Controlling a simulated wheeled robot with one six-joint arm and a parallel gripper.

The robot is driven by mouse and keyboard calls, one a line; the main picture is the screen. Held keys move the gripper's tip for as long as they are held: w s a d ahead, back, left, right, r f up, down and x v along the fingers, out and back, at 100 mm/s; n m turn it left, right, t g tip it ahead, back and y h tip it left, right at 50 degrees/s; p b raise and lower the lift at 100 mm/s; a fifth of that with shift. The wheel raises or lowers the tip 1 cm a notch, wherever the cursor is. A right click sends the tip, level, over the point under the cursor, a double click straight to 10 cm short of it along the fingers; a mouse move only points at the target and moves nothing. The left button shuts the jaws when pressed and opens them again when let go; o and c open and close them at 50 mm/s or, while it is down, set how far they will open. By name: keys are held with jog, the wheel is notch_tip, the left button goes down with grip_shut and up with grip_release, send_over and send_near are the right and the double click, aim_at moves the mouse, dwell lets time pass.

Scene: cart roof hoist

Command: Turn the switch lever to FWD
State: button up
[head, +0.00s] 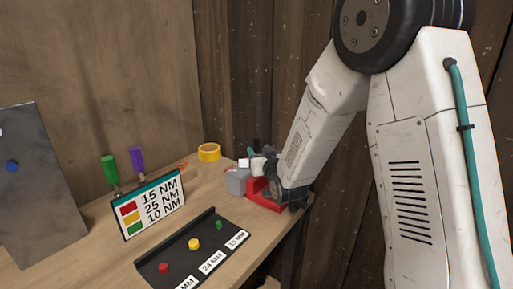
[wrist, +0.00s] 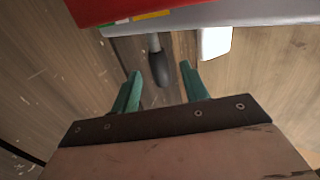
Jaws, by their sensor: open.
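In the wrist view the switch lever (wrist: 160,68) has a short pale shaft and a dark rounded grip. It sticks out from the edge of a grey housing (wrist: 250,14). My gripper (wrist: 160,69) is open, with one green finger on each side of the grip and a visible gap on both sides. I cannot read any FWD mark or tell which position the lever is in. In the head view my gripper is at the bench's far right end, by a red base (head: 265,199) and a grey box (head: 237,183); the lever cannot be made out there.
A red body (wrist: 105,10) and a white tab (wrist: 215,43) flank the lever. On the bench (head: 80,236) are a torque sign (head: 152,207), a black strip (head: 190,255) with coloured knobs, green (head: 110,168) and purple (head: 137,159) handles, and yellow tape (head: 209,152). A wooden wall stands close behind.

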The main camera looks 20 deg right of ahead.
aim_at(257, 148)
jog(key=shift+w, duration=1.9)
grip_shut()
jog(key=shift+a, duration=0.1)
